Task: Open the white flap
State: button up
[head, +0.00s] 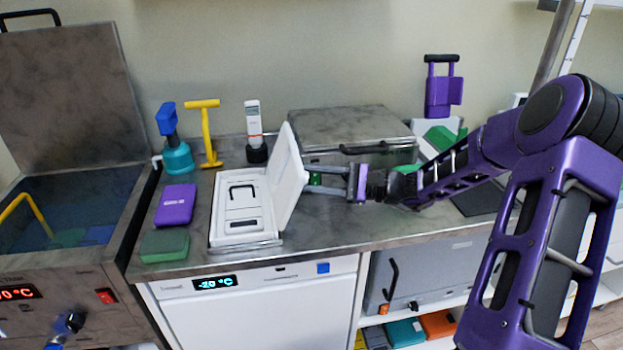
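The white flap (289,178) is the lid of a shallow white case (218,238) on the steel counter. It stands raised along the right side of the case, leaning a little to the right, so the inside of the case shows. A white inner panel with a dark handle lies in the case. My gripper (313,180) is to the right of the flap, pointing left at its outer face. Its two fingers are apart with green at the tips. The tips are close to the flap; I cannot tell whether they touch it.
A purple pack (175,204) and a green block (164,245) lie left of the case. A teal bottle (177,158), a yellow handle (208,135) and a white-orange tube (253,125) stand behind. A steel box (350,128) stands behind my gripper. An open water bath (75,205) is at far left.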

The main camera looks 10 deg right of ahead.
grip_shut()
dwell(1.0)
